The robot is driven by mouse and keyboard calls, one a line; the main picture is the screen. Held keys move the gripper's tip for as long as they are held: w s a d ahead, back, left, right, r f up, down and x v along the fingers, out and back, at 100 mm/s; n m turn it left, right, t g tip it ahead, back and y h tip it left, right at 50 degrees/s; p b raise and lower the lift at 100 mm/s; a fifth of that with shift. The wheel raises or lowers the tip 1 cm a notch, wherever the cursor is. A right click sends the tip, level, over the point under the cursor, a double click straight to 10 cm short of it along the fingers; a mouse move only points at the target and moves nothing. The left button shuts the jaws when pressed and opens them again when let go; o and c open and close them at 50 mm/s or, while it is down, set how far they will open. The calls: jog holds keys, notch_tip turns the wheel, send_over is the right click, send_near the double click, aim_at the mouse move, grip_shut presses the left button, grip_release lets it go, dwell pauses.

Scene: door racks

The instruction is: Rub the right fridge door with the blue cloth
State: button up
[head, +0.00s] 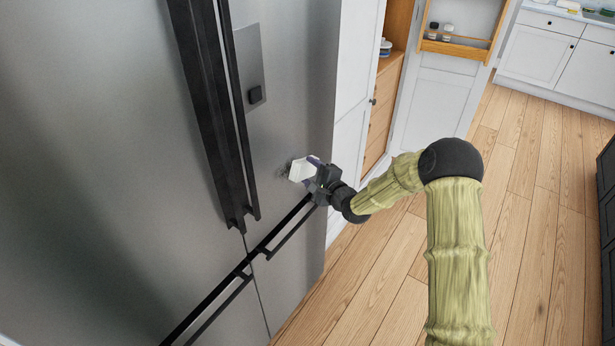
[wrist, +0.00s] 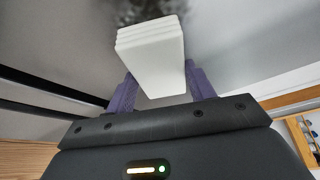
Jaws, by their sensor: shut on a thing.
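The right fridge door (head: 290,110) is brushed steel, with a dark smudge on it that shows in the wrist view (wrist: 145,10). My gripper (head: 311,175) is beside this door, low on its right part. Its purple fingers are shut on a white, layered block, the folded cloth (wrist: 152,60); it looks white, not blue. The cloth (head: 301,169) points at the smudge in the head view. Its far end is at or very near the door; I cannot tell if it touches.
Black vertical handles (head: 225,130) run down between the fridge doors. Horizontal black drawer handles (head: 285,228) lie just below my gripper. An open door with a wooden rack (head: 455,48) stands behind to the right. The wooden floor (head: 535,200) is clear.

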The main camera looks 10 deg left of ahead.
aim_at(294, 180)
jog(key=shift+w+d+r, duration=0.1)
jog(key=shift+w+r, duration=0.05)
jog(key=shift+w, duration=0.35)
jog(key=shift+s, duration=0.1)
jog(key=shift+s+a, duration=0.3)
jog(key=shift+s, duration=0.45)
jog(key=shift+s+a, duration=0.3)
jog(key=shift+s, duration=0.45)
jog(key=shift+s+a, duration=0.35)
jog(key=shift+s, duration=0.45)
jog(key=shift+s+a, duration=0.35)
jog(key=shift+s, duration=0.45)
jog(key=shift+s, duration=0.1)
jog(key=shift+s+a+b, duration=0.2)
jog(key=shift+s+a, duration=0.1)
jog(key=shift+s, duration=0.45)
jog(key=shift+s+a+b, duration=0.15)
jog(key=shift+s+a, duration=0.15)
jog(key=shift+s, duration=0.45)
